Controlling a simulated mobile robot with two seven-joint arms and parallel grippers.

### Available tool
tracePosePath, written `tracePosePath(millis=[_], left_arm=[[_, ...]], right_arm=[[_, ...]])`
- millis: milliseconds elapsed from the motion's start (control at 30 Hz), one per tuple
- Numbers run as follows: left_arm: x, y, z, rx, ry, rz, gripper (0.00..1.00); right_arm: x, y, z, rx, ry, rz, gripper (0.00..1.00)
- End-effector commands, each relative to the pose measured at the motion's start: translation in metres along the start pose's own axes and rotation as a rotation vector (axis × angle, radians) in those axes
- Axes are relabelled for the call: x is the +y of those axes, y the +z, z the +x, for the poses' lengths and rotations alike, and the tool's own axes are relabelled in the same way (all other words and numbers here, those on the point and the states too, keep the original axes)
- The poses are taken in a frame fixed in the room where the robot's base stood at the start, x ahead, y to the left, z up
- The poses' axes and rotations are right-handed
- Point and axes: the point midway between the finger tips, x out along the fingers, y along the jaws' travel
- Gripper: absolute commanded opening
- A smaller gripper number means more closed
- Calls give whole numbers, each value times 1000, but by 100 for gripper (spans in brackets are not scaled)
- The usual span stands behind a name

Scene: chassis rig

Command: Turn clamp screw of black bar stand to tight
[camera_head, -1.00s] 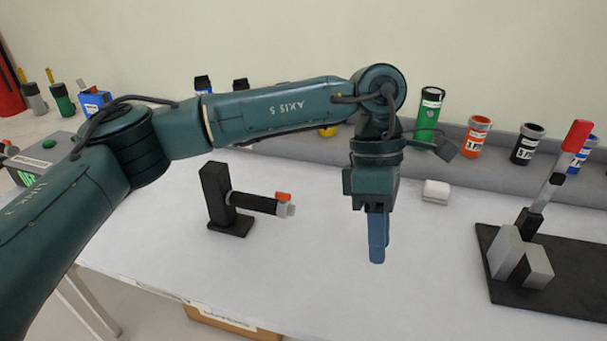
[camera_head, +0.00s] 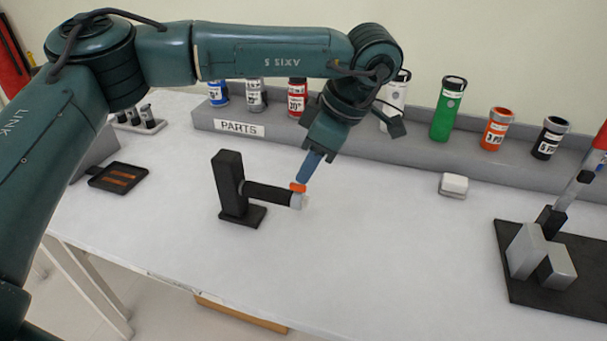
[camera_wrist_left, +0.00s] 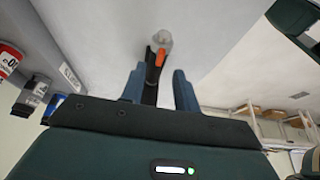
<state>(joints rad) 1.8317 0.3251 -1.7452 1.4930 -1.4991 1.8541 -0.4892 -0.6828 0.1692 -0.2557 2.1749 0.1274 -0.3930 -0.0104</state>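The black bar stand (camera_head: 230,188) is upright on the table, with a black bar (camera_head: 267,194) reaching right to a light grey end piece (camera_head: 304,201). The orange clamp screw (camera_head: 298,187) sits on top of this end. In the left wrist view the orange screw (camera_wrist_left: 160,58) shows between the blue fingers, with the grey end (camera_wrist_left: 161,38) beyond. My left gripper (camera_head: 303,179) points down at the screw, tips at or just above it; I cannot tell whether they touch. In the left wrist view its fingers (camera_wrist_left: 157,75) are apart. My right gripper is out of view.
A grey ledge (camera_head: 400,160) labelled PARTS with several canisters runs behind. A white block (camera_head: 453,185) lies at right. A black plate (camera_head: 520,285) with grey blocks and a red-handled lever stands at far right. A black tray (camera_head: 118,177) lies at left. The front middle is clear.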

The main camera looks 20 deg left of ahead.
Motion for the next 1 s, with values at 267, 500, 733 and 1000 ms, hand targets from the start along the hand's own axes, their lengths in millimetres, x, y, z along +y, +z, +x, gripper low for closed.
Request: tracePosePath(millis=[267,500,733,1000], left_arm=[[0,0,33,-1,1,2,31],[0,1,38,-1,1,2,31],[0,0,37,-1,0,1,21],[0,0,37,-1,1,1,0]], right_arm=[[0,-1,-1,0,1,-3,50],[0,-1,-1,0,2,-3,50],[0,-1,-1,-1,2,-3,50],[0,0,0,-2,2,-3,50]])
